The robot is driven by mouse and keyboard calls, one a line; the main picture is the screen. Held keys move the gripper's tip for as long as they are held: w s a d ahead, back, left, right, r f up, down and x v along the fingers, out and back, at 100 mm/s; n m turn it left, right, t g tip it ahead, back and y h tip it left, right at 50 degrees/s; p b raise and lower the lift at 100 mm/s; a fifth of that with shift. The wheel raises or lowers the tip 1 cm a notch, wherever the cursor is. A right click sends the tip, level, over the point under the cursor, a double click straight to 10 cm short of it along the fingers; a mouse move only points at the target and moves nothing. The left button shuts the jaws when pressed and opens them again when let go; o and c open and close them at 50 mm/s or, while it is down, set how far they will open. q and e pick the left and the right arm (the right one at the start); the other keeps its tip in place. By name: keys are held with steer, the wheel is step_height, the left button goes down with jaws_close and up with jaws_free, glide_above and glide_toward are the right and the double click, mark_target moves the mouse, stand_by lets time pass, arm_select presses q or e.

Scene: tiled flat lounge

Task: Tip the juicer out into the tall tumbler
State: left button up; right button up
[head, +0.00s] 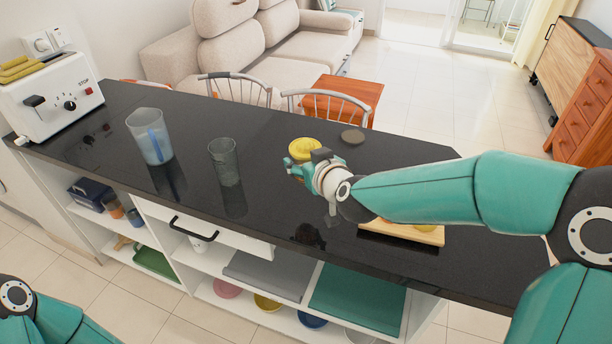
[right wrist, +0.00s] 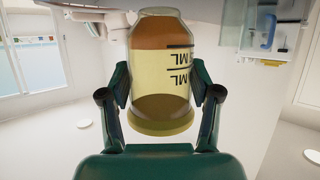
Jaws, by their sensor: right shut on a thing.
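The juicer has a yellow top (head: 304,147) and a clear body with ML marks. In the right wrist view the juicer (right wrist: 162,75) appears upside down, with amber contents showing through the wall. My right gripper (head: 302,170) is shut on it, one finger on each side, and hides most of its body in the head view. I cannot tell whether its base touches the counter. The tall tumbler (head: 224,162) is grey, see-through and upright on the counter, left of the juicer and apart from it. My left gripper is out of view; only part of that arm shows.
A clear jug (head: 151,136) with a blue handle stands left of the tumbler on the black counter (head: 290,215). A white toaster (head: 52,95) is at the far left. A dark disc (head: 352,136) lies behind the juicer. A wooden board (head: 432,236) with yellow pieces lies under my right forearm.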

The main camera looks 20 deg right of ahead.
step_height(320, 180, up, 14)
steer(key=p, duration=0.8)
steer(key=shift+m+h, duration=0.8)
steer(key=s+d+f+p, duration=0.1)
steer(key=f, duration=0.5)
steer(key=s+d+f+p, duration=0.1)
steer(key=f, duration=0.5)
steer(key=s+d+f+p, duration=0.1)
steer(key=d+f+p, duration=0.1)
steer(key=f, duration=0.5)
steer(key=shift+s+f, duration=0.25)
steer(key=shift+f, duration=0.15)
